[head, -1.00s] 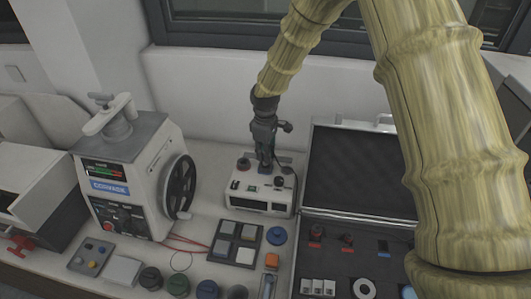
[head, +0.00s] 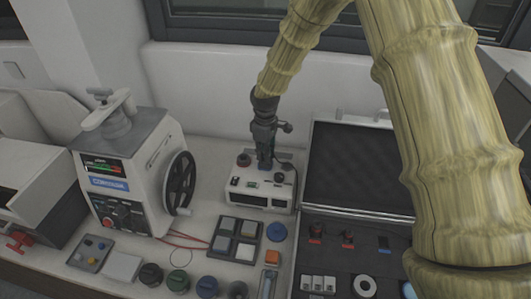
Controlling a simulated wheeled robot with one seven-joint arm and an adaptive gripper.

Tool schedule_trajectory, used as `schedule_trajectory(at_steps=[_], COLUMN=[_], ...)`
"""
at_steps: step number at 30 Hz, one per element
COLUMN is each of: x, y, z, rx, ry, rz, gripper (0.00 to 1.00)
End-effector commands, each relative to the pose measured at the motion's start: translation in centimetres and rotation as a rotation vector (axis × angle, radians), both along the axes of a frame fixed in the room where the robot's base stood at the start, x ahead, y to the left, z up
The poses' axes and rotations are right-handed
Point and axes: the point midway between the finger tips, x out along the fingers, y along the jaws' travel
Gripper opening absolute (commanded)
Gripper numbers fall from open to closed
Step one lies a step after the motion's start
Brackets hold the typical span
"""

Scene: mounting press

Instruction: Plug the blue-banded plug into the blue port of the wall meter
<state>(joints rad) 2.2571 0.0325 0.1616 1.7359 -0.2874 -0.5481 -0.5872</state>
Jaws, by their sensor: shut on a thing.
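The white meter (head: 262,203) stands on the bench near the wall, with dark windows on its front and round fittings on its top. A small blue spot (head: 279,177) shows on its top, right of my fingertips; I cannot tell whether it is the blue port. My gripper (head: 265,163) points down at the meter's top and is shut on a small dark piece, most likely the plug. Its band is too small to make out. The fingers hide the plug's lower end, so I cannot tell whether it is seated in a port or just above one.
A white press with a black handwheel (head: 180,184) stands to the left. An open case (head: 365,170) with small red-marked and blue-marked parts lies to the right. A tray of square pads (head: 235,240), a blue disc (head: 277,232) and several knobs lie in front.

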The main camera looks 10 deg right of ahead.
Motion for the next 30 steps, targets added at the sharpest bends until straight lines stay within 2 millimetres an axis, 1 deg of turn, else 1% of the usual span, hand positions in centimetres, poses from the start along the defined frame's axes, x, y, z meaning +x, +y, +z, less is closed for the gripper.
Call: schedule_trajectory(at_steps=[22,23,24,26,27,30], x=[0.00,0.01,0.01,0.01,0.01,0.01], y=[0.00,0.01,0.01,0.01,0.01,0.01], z=[-0.64,-0.60,-0.59,-0.59,-0.59,-0.59], rx=[0.000,0.000,0.000,0.000,0.000,0.000], ry=[0.000,0.000,0.000,0.000,0.000,0.000], rz=[0.000,0.000,0.000,0.000,0.000,0.000], gripper=[0.00,0.21,0.28,0.39,0.41,0.41])
